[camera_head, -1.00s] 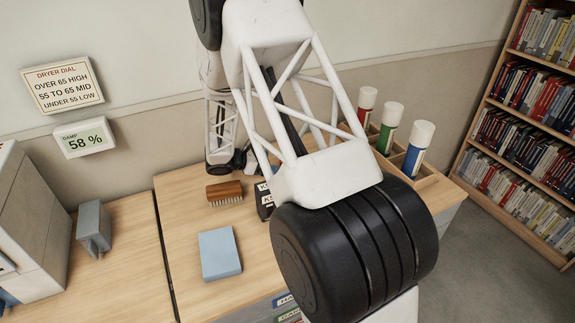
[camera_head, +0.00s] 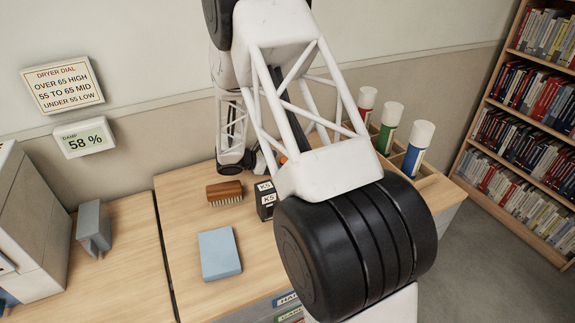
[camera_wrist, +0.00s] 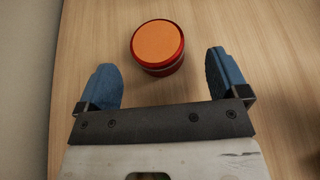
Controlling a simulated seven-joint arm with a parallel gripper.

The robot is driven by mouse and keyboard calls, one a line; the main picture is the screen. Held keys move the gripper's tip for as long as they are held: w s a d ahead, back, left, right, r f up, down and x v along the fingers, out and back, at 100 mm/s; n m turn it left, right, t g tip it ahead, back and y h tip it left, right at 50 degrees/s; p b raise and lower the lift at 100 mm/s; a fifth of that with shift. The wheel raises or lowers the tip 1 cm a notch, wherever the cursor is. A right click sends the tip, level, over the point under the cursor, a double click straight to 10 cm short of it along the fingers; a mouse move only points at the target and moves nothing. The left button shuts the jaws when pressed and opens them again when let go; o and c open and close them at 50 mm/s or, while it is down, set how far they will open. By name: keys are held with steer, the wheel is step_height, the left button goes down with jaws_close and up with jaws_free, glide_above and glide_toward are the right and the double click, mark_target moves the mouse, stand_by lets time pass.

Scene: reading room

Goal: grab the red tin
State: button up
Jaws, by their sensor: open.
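The red tin (camera_wrist: 158,47) has a flat orange top and stands upright on the wooden table in the wrist view. My gripper (camera_wrist: 161,66) is open, with its two blue fingers spread wide and nothing held. The tin appears just ahead of the gap between the fingers, roughly centred, its near edge level with the fingertips in the picture. I cannot tell the height between fingers and table. In the head view, a small orange patch (camera_head: 282,159) shows behind my arm, perhaps the tin; my arm hides most of that area.
A dark box with K5 labels (camera_head: 265,200), a wooden brush (camera_head: 225,192) and a blue block (camera_head: 219,253) stand on the table (camera_head: 190,220). A wooden rack holds red, green (camera_head: 389,127) and blue tubes at the right. A wall lies along the wrist view's left edge.

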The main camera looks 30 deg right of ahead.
steer(key=shift+x, duration=2.15)
steer(key=shift+w+r, duration=0.1)
steer(key=shift+r, duration=0.05)
steer(key=c, duration=1)
steer(key=shift+r, duration=0.15)
steer(key=shift+c, duration=0.2)
step_height(320, 180, up, 18)
